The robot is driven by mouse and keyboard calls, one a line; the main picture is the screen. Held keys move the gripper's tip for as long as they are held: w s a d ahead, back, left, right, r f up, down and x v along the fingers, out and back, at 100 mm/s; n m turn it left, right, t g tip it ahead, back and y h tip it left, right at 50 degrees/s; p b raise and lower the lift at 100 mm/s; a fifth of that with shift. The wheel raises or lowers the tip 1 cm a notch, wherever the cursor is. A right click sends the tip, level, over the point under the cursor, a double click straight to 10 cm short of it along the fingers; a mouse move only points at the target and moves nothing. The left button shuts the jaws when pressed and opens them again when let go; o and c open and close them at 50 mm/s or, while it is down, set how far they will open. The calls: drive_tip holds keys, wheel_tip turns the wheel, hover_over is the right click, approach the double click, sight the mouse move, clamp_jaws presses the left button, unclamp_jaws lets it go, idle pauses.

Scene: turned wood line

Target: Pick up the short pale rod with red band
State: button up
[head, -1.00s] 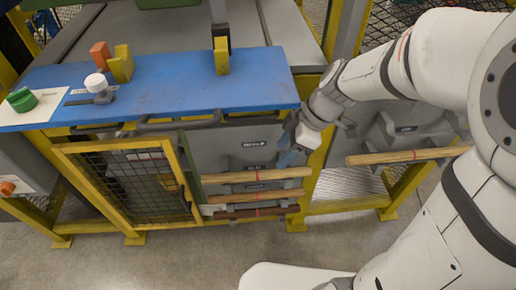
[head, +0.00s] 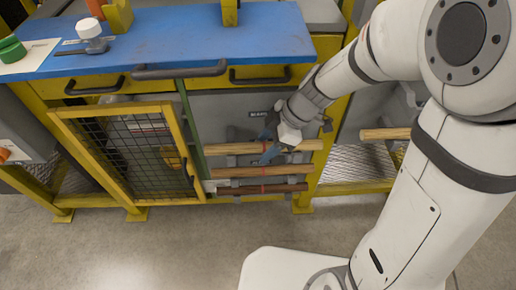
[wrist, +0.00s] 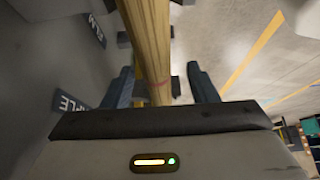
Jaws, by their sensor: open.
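Pale rods with red bands lie level on a rack in front of the grey machine. The upper pale rod (head: 229,148) has my gripper (head: 267,146) at its middle, hiding its band in the head view. My gripper is open, with blue fingers above and below this rod. In the wrist view a pale rod (wrist: 149,35) with a red band runs between the two open fingers (wrist: 160,86). I cannot tell whether they touch it. A second pale rod (head: 290,171) with a red band lies just below.
A darker brown rod (head: 285,188) with a red band is lowest on the rack. Another pale rod (head: 385,134) sits to the right, partly behind my arm. A yellow-framed mesh door (head: 125,150) stands left, and a blue bench top (head: 190,45) is above.

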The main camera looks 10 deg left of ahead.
drive_tip(key=c, duration=1.1)
drive_tip(key=shift+r, duration=0.1)
drive_tip(key=shift+c, duration=0.2)
